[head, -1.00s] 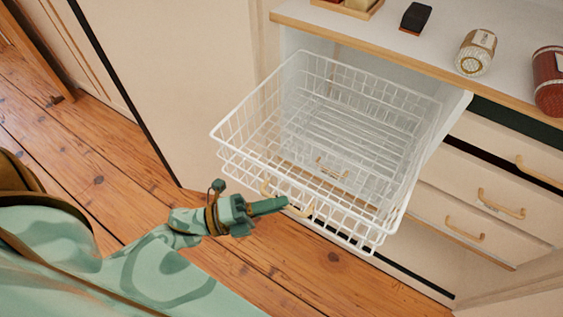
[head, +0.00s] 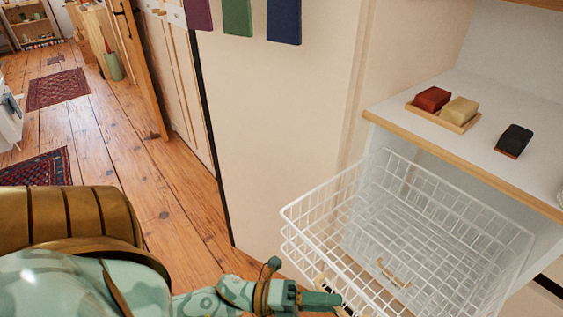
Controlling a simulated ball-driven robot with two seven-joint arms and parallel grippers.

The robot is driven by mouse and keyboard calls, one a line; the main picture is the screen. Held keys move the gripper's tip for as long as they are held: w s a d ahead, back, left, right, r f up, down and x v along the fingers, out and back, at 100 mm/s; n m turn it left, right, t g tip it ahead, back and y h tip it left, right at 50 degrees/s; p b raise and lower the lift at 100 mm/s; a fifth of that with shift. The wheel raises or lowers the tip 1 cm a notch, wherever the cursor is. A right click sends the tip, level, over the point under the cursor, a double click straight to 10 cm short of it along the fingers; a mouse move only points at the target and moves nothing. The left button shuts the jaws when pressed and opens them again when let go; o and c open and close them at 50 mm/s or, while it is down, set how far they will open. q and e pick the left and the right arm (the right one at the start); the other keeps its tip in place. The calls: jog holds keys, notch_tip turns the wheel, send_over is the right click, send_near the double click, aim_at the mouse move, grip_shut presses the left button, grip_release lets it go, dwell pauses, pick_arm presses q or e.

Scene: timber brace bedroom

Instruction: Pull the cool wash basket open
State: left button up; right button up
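The white wire basket (head: 333,182) is pulled well out of the white cabinet at the lower right of the head view, and it is empty. Its front lower right part is cut off by the picture edge. A tan handle (head: 320,283) is on its front. My green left gripper (head: 322,299) is at this handle, its fingers lying across the handle's middle and looking closed on it. The exact contact is small and partly hidden by the fingers. My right gripper is not in view.
The shelf (head: 470,130) above the basket bears a wooden tray (head: 455,122) with a red and a yellow block, and a black block (head: 514,140). A pale cabinet side panel (head: 280,130) stands left of the basket. Open wooden floor (head: 160,180) with rugs (head: 57,89) lies left.

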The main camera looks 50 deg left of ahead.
pick_arm(q)
jog(key=v, duration=1.6)
jog(key=shift+p, duration=0.35)
jog(key=shift+s+a, duration=0.15)
